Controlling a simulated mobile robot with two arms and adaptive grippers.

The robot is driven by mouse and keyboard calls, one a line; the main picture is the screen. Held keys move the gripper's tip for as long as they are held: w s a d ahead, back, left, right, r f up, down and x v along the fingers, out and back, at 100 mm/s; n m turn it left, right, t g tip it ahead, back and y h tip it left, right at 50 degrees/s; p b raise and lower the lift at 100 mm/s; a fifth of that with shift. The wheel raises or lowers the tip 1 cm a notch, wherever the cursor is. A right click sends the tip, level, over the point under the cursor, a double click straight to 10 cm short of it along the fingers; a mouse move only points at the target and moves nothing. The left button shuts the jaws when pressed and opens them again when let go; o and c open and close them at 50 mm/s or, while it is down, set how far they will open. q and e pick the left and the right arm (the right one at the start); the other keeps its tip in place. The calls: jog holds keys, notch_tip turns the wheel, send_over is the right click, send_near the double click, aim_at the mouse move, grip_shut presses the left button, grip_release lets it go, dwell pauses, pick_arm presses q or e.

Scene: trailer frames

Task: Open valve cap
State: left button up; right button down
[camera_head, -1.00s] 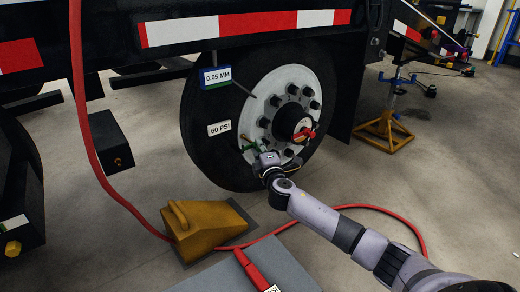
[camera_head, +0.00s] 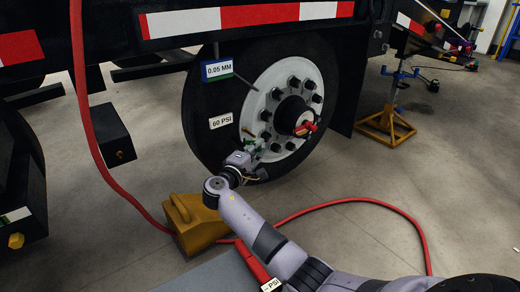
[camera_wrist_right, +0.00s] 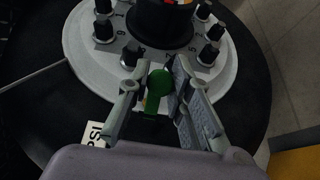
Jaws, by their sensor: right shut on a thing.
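The green valve cap (camera_wrist_right: 159,82) sits at the lower rim of the white wheel hub (camera_wrist_right: 88,58) in the right wrist view. My right gripper (camera_wrist_right: 154,84) has one finger on each side of the cap and is shut on it. In the head view, the right gripper (camera_head: 255,149) is at the lower left of the white hub (camera_head: 262,98), low on the black tire (camera_head: 205,128). The cap is small there and partly hidden by the gripper. My left gripper is not in view.
A yellow wheel chock (camera_head: 196,226) stands on the floor below the tire. A red hose (camera_head: 84,110) hangs at left, and red hose runs across the floor at right. Tags reading 60 PSI (camera_head: 220,121) and 0.05 MM (camera_head: 217,70) are by the tire.

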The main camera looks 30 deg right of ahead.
jog(key=shift+s+a+f+m+g+h+b, duration=0.1)
jog(key=shift+a+m+g+h+b, duration=0.25)
jog(key=shift+m+g+b, duration=0.6)
jog(key=shift+a+r+m+g+h+b, duration=0.1)
jog(key=shift+a+m+g+h+b, duration=0.4)
jog(key=shift+g, duration=0.7)
jog(key=shift+s+a+f+m+g+h+b, duration=0.1)
jog(key=shift+a+m+g+h+b, duration=0.15)
jog(key=shift+m+g+b, duration=0.65)
jog(key=shift+g, duration=0.35)
jog(key=c, duration=1.4)
grip_release()
jog(key=a, duration=0.4)
jog(key=s+a, duration=0.1)
jog(key=a, duration=0.6)
jog(key=shift+s+a, duration=0.25)
jog(key=shift+a, duration=0.15)
